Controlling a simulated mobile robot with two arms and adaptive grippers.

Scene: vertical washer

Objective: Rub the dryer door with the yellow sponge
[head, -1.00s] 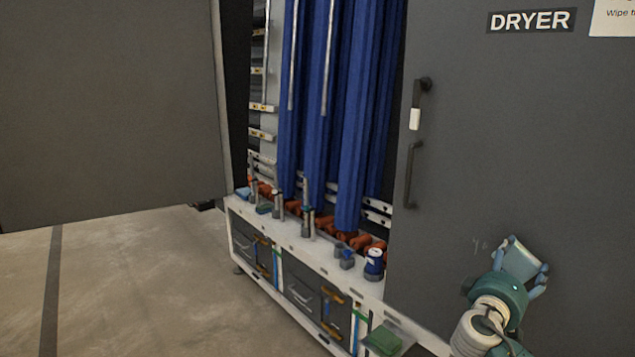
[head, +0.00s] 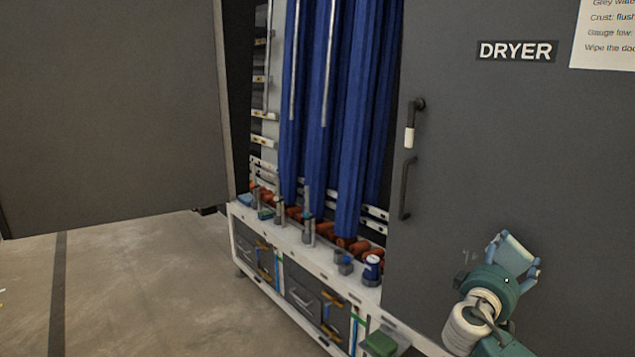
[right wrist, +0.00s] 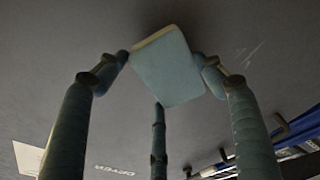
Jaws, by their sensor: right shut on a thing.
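The dark grey dryer door (head: 560,150) fills the right of the head view, under a DRYER label (head: 517,51). My right gripper (head: 514,262) is shut on the sponge (head: 515,254), low in front of this door. In the right wrist view the sponge (right wrist: 166,66) sits between the fingertips, with a pale yellow edge and a blue-green face towards the camera. It is close to the door; I cannot tell whether it touches. Faint pale marks (head: 467,257) are on the door just left of the sponge. My left gripper is not in view.
A black handle (head: 407,187) is on the door's left side. A green block (head: 381,343) lies low at the front. Another grey panel (head: 110,110) stands at left.

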